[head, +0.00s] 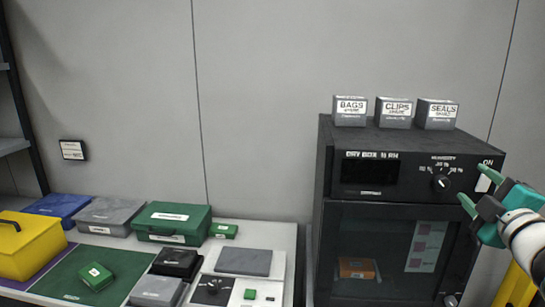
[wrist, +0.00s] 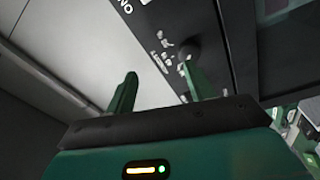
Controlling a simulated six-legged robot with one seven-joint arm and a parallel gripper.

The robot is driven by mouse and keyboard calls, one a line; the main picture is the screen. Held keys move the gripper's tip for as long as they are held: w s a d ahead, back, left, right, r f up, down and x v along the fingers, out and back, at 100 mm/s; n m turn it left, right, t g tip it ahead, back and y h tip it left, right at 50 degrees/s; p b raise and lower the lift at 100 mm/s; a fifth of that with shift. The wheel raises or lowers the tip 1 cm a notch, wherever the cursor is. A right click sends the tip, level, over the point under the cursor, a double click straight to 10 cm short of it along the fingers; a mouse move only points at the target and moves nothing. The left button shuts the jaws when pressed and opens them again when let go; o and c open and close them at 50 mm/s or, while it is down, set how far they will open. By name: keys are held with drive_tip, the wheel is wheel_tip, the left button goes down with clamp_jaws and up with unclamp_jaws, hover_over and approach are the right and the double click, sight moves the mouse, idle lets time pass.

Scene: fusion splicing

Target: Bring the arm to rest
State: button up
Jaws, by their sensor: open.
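My gripper (head: 475,190) is at the right edge of the head view, in front of the upper right part of the black dry box (head: 340,225). Its two green fingers are spread apart with nothing between them. In the wrist view my gripper (wrist: 157,88) points toward the dry box's control panel (wrist: 165,25), with the humidity knob (wrist: 190,47) showing just beyond the right finger. In the head view the knob (head: 441,183) is left of the fingers. I cannot tell whether a finger touches the panel.
Boxes labelled bags (head: 350,112), clips (head: 394,113) and seals (head: 436,115) stand on the dry box. An orange item (head: 357,268) shows behind its door. The bench (head: 262,232) at left holds a yellow case (head: 30,245), a green case (head: 172,222) and several small boxes.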

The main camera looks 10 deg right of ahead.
drive_tip(key=a+f+m+g, duration=0.8)
drive_tip(key=a+f+m, duration=0.35)
drive_tip(key=a, duration=0.55)
drive_tip(key=s+a+f+g+y, duration=0.2)
drive_tip(key=s+a+f, duration=0.2)
drive_tip(key=a, duration=0.3)
drive_tip(key=s+a+f+g+y, duration=0.2)
drive_tip(key=s+a+f, duration=0.3)
drive_tip(key=a, duration=0.3)
drive_tip(key=shift+s+g, duration=0.2)
drive_tip(key=shift+g, duration=0.4)
drive_tip(key=shift+d+f+m, duration=0.1)
drive_tip(key=shift+d+m, duration=0.15)
drive_tip(key=shift+d, duration=0.05)
